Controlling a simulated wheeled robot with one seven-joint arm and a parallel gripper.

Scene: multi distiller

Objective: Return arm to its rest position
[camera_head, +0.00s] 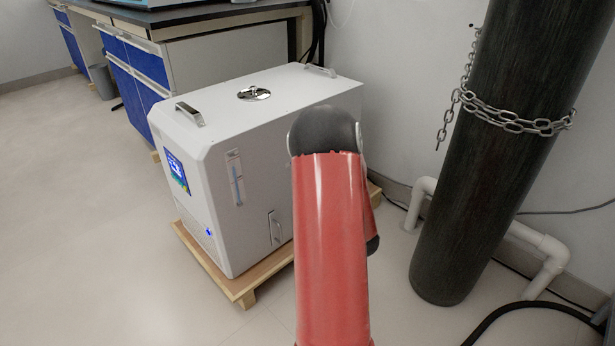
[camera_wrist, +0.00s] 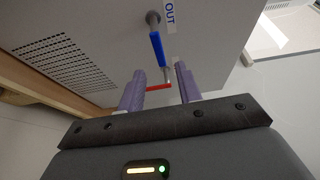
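My red arm with its dark joint rises in the middle of the head view, in front of the white machine (camera_head: 265,130). My gripper is hidden there behind the arm. In the wrist view my gripper (camera_wrist: 160,72) shows two purple fingers set apart with a gap between them. A pipe fitting with a blue handle (camera_wrist: 157,48) and a red handle (camera_wrist: 145,88) comes from the machine's panel, near a label reading OUT (camera_wrist: 170,12). The handles show at and between the fingers; I cannot tell whether they touch. Nothing is visibly gripped.
The machine stands on a wooden pallet (camera_head: 250,282). A dark cylinder (camera_head: 490,150) with a chain (camera_head: 515,122) stands at the right, beside white pipes (camera_head: 545,255). A blue and white bench (camera_head: 145,60) is behind. The floor at the left is clear.

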